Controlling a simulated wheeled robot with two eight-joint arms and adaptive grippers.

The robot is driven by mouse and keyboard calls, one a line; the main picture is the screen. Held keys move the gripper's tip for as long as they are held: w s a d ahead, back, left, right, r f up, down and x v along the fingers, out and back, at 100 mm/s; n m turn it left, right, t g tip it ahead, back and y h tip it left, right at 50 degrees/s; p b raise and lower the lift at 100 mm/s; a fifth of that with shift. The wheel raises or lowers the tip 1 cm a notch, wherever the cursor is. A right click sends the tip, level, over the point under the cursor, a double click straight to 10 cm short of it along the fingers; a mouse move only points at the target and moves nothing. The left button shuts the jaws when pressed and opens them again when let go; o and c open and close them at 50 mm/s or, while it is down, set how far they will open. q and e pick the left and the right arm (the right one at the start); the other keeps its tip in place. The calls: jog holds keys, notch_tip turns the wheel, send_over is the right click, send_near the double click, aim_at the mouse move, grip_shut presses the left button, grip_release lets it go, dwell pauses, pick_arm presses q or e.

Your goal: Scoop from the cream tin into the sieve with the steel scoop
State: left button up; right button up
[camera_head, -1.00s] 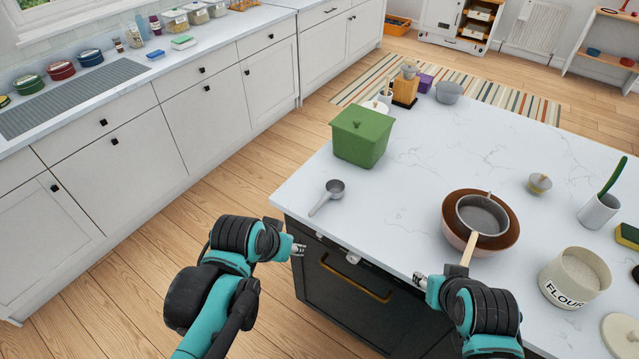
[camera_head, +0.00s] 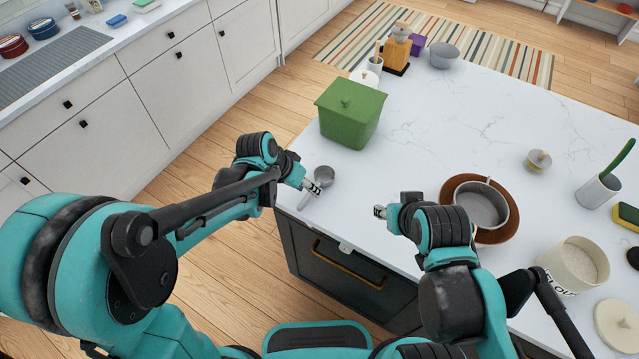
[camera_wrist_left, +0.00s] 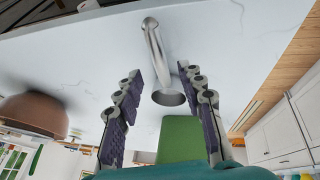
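The steel scoop (camera_head: 324,174) lies on the white island top near its front left corner. My left gripper (camera_head: 313,188) is beside it in the head view. In the left wrist view the gripper's fingers (camera_wrist_left: 160,115) are wide apart, with the scoop (camera_wrist_left: 155,45) showing between and beyond them, not gripped. The sieve (camera_head: 480,206) rests on a brown bowl (camera_head: 452,188); my right arm hides its handle. The cream tin (camera_head: 572,268), full of white powder, stands open at the right. My right gripper (camera_head: 380,211) is over the front edge; its finger opening is unclear.
A green lidded box (camera_head: 350,115) stands just behind the scoop. A white cup with a green-handled tool (camera_head: 598,190), a small lidded pot (camera_head: 538,161), a sponge (camera_head: 625,214) and a round lid (camera_head: 618,325) are at the right. The middle of the top is clear.

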pick_arm(q)
jog(key=x, duration=0.3)
jog(key=shift+a+f+b, duration=0.1)
jog(key=shift+b, duration=0.25)
grip_shut()
